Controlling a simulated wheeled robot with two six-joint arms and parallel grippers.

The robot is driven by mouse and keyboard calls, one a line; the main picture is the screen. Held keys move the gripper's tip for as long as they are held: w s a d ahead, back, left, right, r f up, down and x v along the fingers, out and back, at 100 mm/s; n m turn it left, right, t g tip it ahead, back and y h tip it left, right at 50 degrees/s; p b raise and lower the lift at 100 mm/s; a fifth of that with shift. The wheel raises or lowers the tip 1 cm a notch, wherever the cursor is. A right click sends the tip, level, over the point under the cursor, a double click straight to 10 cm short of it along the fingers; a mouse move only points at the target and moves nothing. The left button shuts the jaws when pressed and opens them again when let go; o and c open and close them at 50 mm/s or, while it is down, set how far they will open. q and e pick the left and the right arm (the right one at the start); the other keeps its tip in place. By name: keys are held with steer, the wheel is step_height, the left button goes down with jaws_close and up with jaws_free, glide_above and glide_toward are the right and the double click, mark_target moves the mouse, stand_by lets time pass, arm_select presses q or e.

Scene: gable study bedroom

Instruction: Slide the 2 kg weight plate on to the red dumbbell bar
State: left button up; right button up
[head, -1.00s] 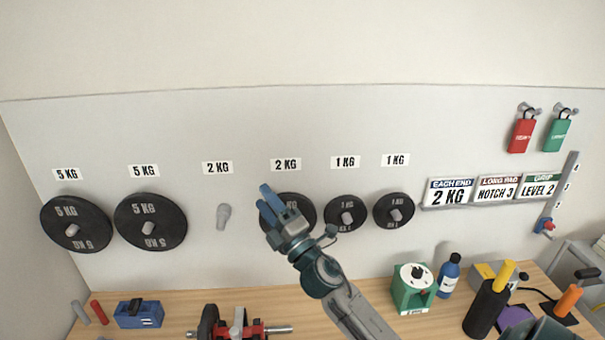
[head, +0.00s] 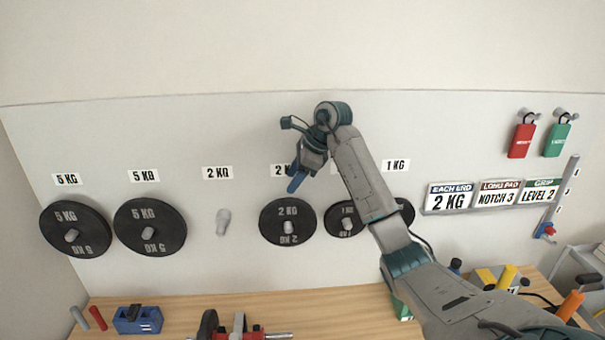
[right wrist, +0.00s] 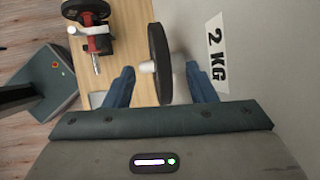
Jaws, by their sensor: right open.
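The black 2 kg weight plate (head: 277,212) hangs on a wall peg under a 2 KG label my gripper partly covers. My right gripper (head: 294,186) is open and points down at the plate's top edge. In the right wrist view the plate (right wrist: 161,50) shows edge-on between the two open fingers (right wrist: 160,82), with a gap on each side. The red dumbbell bar (head: 253,331) lies on the desk, cut off by the bottom edge. A black plate (head: 208,324) is on its left side; its right end is bare. The bar (right wrist: 94,44) also shows in the right wrist view. My left gripper is not in view.
An empty peg (head: 223,221) is left of the plate. Two 5 kg plates (head: 151,215) hang farther left, and 1 kg plates (head: 338,222) hang behind my right arm. A blue box (head: 138,319) stands on the desk (head: 330,305).

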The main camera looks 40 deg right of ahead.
mark_target(288, 200)
steer(key=shift+g+h, duration=0.4)
steer(key=f+b, duration=0.2)
steer(key=w+f+b, duration=0.1)
steer(key=f+b, duration=0.3)
steer(key=f, duration=0.1)
steer(key=shift+w, duration=0.35)
steer(key=shift+w+a+f+p, duration=0.15)
steer(key=shift+w+p, duration=0.05)
steer(key=shift+p, duration=0.2)
steer(key=shift+x, duration=1)
steer(key=c, duration=0.9)
jaws_close()
steer(key=shift+s, duration=0.1)
